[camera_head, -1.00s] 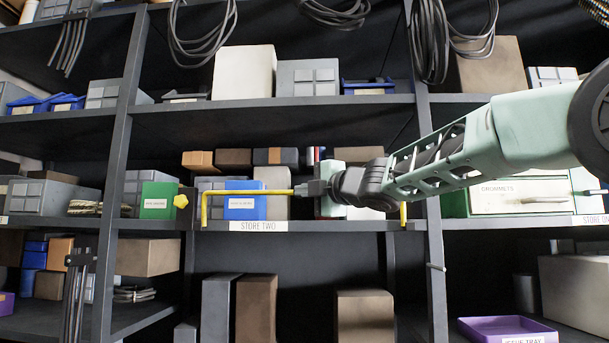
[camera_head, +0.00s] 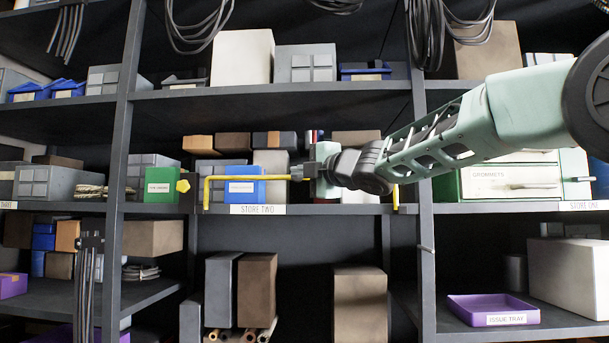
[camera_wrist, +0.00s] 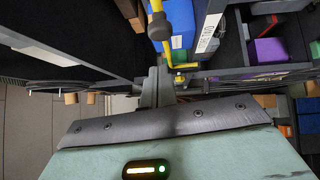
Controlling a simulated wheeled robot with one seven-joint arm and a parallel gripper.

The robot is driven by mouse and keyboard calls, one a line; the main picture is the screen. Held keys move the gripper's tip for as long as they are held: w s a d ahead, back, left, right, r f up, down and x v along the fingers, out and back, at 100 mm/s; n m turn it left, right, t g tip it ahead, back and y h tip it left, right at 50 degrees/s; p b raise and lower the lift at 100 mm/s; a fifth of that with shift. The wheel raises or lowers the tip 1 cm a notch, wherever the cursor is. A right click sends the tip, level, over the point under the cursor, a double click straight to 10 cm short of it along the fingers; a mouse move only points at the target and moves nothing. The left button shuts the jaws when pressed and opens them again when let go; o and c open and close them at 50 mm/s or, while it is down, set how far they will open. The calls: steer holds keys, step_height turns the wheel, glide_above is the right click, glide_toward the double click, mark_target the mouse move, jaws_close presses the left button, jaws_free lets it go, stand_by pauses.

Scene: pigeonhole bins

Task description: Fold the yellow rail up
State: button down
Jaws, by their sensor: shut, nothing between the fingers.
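The yellow rail (camera_head: 248,178) runs across the front of the middle shelf bay marked "STORE TWO". Its left end bends down to the shelf edge, and its right leg (camera_head: 396,197) shows past my arm. The bar stands above the shelf lip, before a blue box (camera_head: 244,190). My gripper (camera_head: 298,173) is shut and empty, with its tips at the bar; I cannot tell whether they touch it. The wrist hides the bar's right part. In the wrist view the yellow rail (camera_wrist: 160,28) lies just beyond my gripper (camera_wrist: 162,72).
A yellow knob (camera_head: 183,186) sits left of the rail, by a green box (camera_head: 162,185). Grey and white boxes stand behind the rail. A purple issue tray (camera_head: 493,310) is on the lower right shelf. Cables (camera_head: 427,40) hang above. Dark uprights flank the bay.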

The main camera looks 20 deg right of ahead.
steer(key=b+v, duration=0.2)
steer(key=v, duration=0.8)
steer(key=shift+s+r, duration=0.2)
steer(key=shift+r, duration=0.1)
steer(key=shift+a, duration=0.1)
steer(key=s+a+f+m+g+h+b, duration=0.1)
steer(key=s+a+f+m+g, duration=0.25)
steer(key=f, duration=0.75)
steer(key=s+a+f+m+g+h+b, duration=0.15)
steer(key=a+f+m, duration=0.25)
steer(key=f, duration=0.7)
steer(key=s+a+f+m+g+h, duration=0.2)
steer(key=s+a+f+m+g, duration=0.15)
steer(key=f, duration=0.65)
steer(key=s+f+m+g+h, duration=0.1)
steer(key=s+f+g, duration=0.3)
steer(key=s+f, duration=0.5)
steer(key=s+f+m+g+h+b, duration=0.1)
steer(key=s+f+m+g, duration=0.2)
steer(key=s+f, duration=0.7)
steer(key=s+g, duration=0.2)
steer(key=s, duration=0.4)
steer(key=shift+a, duration=0.25)
